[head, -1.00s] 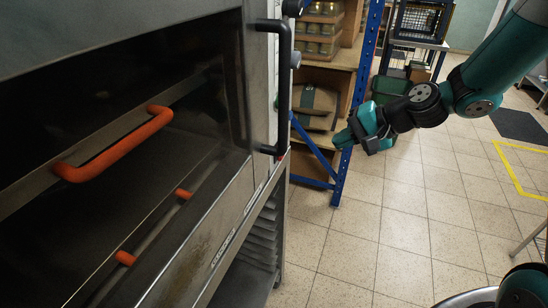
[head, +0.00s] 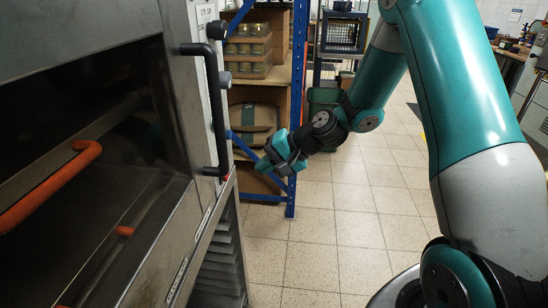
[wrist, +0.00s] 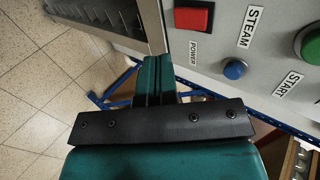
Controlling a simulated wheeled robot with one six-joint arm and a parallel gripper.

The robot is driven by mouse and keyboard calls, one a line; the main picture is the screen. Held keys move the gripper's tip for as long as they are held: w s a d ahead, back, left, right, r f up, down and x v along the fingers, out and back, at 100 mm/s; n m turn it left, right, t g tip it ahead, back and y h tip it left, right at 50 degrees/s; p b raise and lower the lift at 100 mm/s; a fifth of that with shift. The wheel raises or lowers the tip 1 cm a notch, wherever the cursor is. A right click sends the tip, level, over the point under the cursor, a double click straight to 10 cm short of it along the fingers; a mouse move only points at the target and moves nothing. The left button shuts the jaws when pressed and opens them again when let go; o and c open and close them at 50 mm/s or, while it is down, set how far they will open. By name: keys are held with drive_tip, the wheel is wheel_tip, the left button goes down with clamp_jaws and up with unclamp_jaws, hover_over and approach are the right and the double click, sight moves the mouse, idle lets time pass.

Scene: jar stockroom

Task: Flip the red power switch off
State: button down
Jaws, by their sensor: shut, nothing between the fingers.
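The red power switch (wrist: 193,16) is a square red rocker in a dark frame on a grey panel, at the top of the wrist view, beside a POWER label (wrist: 193,52). I cannot tell which way it is tipped. My gripper (wrist: 154,62) shows teal fingers shut together and empty, below and left of the switch and apart from it. In the head view my gripper (head: 264,166) is to the right of the oven (head: 180,245), past its black upright handle (head: 217,110). The panel face is hidden there.
On the panel, a blue button (wrist: 234,69) sits by the STEAM label and a green button (wrist: 312,46) by START. A blue-framed shelf (head: 291,190) with jars and a box stands behind my gripper. Tiled floor (head: 330,235) is clear to the right.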

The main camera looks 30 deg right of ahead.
drive_tip(key=x, duration=0.2)
drive_tip(key=r+x, duration=0.1)
drive_tip(key=x, duration=0.2)
drive_tip(key=a+p+x, duration=0.1)
drive_tip(key=x, duration=0.1)
drive_tip(key=shift+w+a+r, duration=0.1)
drive_tip(key=shift+w, duration=0.3)
